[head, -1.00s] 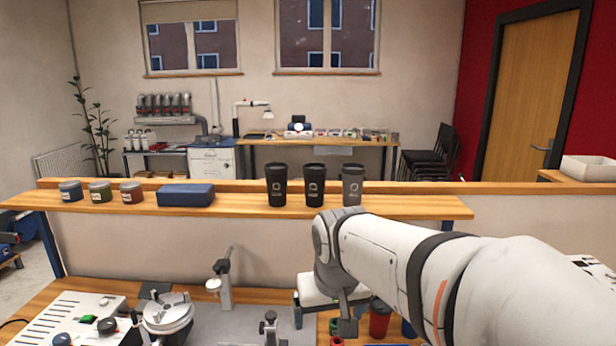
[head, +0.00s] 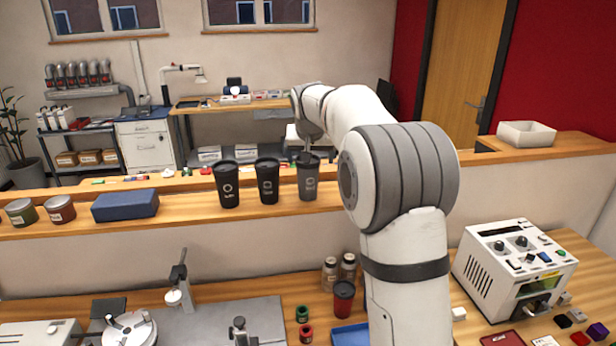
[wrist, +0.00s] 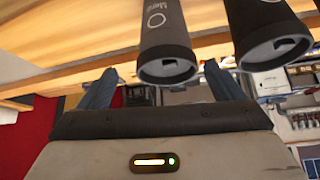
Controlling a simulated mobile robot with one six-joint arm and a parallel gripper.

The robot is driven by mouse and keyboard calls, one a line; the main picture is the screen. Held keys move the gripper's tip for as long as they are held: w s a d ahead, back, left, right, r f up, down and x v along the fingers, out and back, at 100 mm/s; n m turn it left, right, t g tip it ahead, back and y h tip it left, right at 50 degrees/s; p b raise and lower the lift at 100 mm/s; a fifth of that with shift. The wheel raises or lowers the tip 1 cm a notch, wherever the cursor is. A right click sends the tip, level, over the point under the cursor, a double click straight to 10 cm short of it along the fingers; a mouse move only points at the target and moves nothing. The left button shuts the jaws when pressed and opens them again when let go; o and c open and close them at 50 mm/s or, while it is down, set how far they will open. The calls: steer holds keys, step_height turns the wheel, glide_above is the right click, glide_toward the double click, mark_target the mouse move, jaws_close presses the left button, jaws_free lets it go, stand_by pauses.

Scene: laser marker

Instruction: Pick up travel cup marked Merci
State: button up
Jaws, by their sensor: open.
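Three lidded travel cups stand in a row on the wooden shelf. The rightmost one, a dark grey cup (head: 308,180), is the one by my gripper. In the wrist view, which is upside down, this grey cup (wrist: 164,30) shows lettering that starts "Mer" and a ring mark. My gripper (wrist: 160,70) is open, with one finger on each side of this cup's lid end in the picture. I cannot tell whether the fingers touch it. In the head view my gripper is mostly hidden behind the cup and my arm.
The black middle cup (head: 267,183) stands close beside the grey one, and another black cup (head: 227,186) is left of it. A blue case (head: 125,206) and small jars (head: 60,210) sit further left on the shelf (head: 190,208). A white machine (head: 510,270) stands below right.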

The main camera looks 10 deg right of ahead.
steer(key=x, duration=0.1)
steer(key=p+x, duration=0.1)
steer(key=x, duration=0.1)
steer(key=p+x, duration=0.1)
steer(key=shift+w+a+f, duration=0.2)
steer(key=shift+a+f, duration=0.05)
steer(key=shift+a, duration=0.15)
steer(key=shift+w+d+f+p, duration=0.1)
steer(key=shift+w+f+p, duration=0.2)
steer(key=shift+f, duration=0.2)
steer(key=shift+r, duration=0.1)
steer(key=c, duration=0.8)
